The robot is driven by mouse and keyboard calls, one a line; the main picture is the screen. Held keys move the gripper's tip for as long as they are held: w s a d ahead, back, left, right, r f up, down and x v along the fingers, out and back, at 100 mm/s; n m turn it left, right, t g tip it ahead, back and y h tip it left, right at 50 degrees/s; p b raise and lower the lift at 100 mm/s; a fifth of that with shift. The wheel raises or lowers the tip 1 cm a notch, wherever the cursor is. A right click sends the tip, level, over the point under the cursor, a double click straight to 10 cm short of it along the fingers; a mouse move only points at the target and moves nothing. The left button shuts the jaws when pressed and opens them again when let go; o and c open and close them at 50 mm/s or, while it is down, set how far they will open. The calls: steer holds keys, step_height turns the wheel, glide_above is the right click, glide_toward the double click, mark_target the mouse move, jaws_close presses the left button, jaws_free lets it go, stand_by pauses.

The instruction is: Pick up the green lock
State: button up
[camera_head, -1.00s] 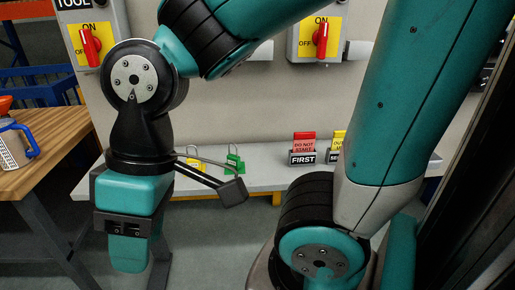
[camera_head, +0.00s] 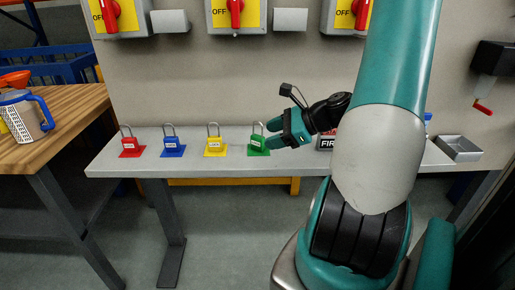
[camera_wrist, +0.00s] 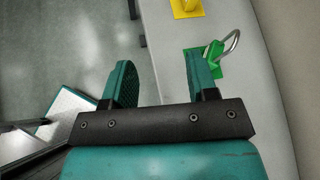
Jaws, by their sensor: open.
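The green lock (camera_head: 258,143) stands upright on a green base on the grey shelf, at the right end of a row of padlocks. In the wrist view the green lock (camera_wrist: 213,52), with its silver shackle, is just beyond the right finger, which partly covers its base. My gripper (camera_head: 277,134) is close to the lock's right side in the head view. In the wrist view my gripper (camera_wrist: 157,78) has its two fingers wide apart with nothing between them. The lock is not between the fingers. I cannot tell whether a finger touches it.
Yellow (camera_head: 215,147), blue (camera_head: 172,147) and red (camera_head: 131,148) locks stand left of the green one on the shelf (camera_head: 110,164). A partly hidden sign (camera_head: 326,143) and a grey tray (camera_head: 458,148) are to the right. The wall with red switches (camera_head: 236,12) rises behind.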

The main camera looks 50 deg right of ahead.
mark_target(258, 141)
steer(key=s+d+f+m+h, duration=0.1)
steer(key=d+m, duration=0.1)
steer(key=s+d+m+t+h, duration=0.1)
steer(key=s+d+m, duration=0.1)
steer(key=s+d+f+m+t+h, duration=0.1)
steer(key=s+d+m, duration=0.1)
steer(key=d, duration=0.1)
steer(key=shift+d+f+m+b, duration=0.1)
steer(key=shift+f+m+b, duration=0.2)
steer(key=shift+d+f+h, duration=0.15)
steer(key=shift+f+h, duration=0.05)
steer(key=shift+h, duration=0.1)
steer(key=x, duration=1.7)
steer(key=shift+w+d+r, duration=0.1)
steer(key=shift+d+r, duration=0.1)
steer(key=shift+r, duration=0.15)
jaws_close()
